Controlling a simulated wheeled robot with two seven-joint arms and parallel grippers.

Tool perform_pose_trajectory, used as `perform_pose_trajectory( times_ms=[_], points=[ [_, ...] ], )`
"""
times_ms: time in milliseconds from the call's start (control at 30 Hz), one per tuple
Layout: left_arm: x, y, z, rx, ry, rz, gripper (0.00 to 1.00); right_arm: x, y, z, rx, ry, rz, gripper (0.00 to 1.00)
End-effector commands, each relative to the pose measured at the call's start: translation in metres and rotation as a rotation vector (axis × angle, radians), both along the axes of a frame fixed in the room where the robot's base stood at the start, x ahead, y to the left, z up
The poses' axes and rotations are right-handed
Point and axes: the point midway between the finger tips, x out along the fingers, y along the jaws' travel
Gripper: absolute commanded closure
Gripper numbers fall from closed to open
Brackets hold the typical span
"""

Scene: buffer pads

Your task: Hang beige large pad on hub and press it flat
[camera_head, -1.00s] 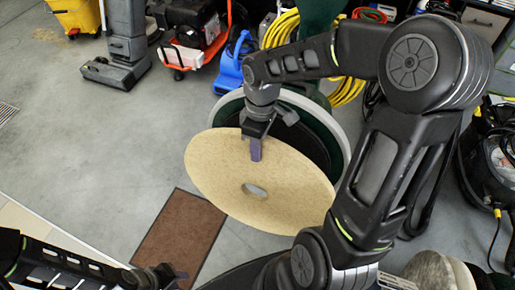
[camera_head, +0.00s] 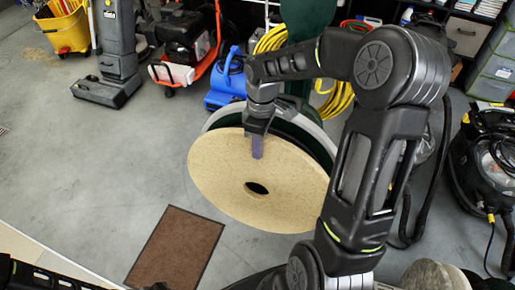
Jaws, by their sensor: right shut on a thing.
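The beige large pad (camera_head: 225,190) is a round disc with a hole in its middle, at the centre of the head view. My right gripper (camera_head: 257,147) is shut on the pad's upper edge and holds it tilted. Behind the pad is a round machine head with a pale rim (camera_head: 222,113) and a dark green face (camera_head: 300,137); the pad covers most of it. The hub is hidden, and I cannot tell whether the pad touches the face. Part of my left arm shows at the bottom left; its gripper's fingertips are not visible.
A brown mat (camera_head: 175,248) lies on the grey floor below the pad. More round pads (camera_head: 432,275) lie at the bottom right. A yellow bucket (camera_head: 65,28), a blue blower (camera_head: 228,82), a yellow hose (camera_head: 340,98) and a black vacuum (camera_head: 485,160) stand around.

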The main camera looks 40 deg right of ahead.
Motion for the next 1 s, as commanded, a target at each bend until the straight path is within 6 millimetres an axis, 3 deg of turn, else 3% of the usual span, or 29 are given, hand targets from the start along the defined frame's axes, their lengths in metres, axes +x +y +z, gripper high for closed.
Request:
perform_pose_trajectory(
  times_ms=[1000],
  points=[
    [0.000,0.000,0.006,0.000,0.000,0.000,0.69,0.009,-0.013,0.000,0.000,0.000,-0.001,1.00]
  ],
)
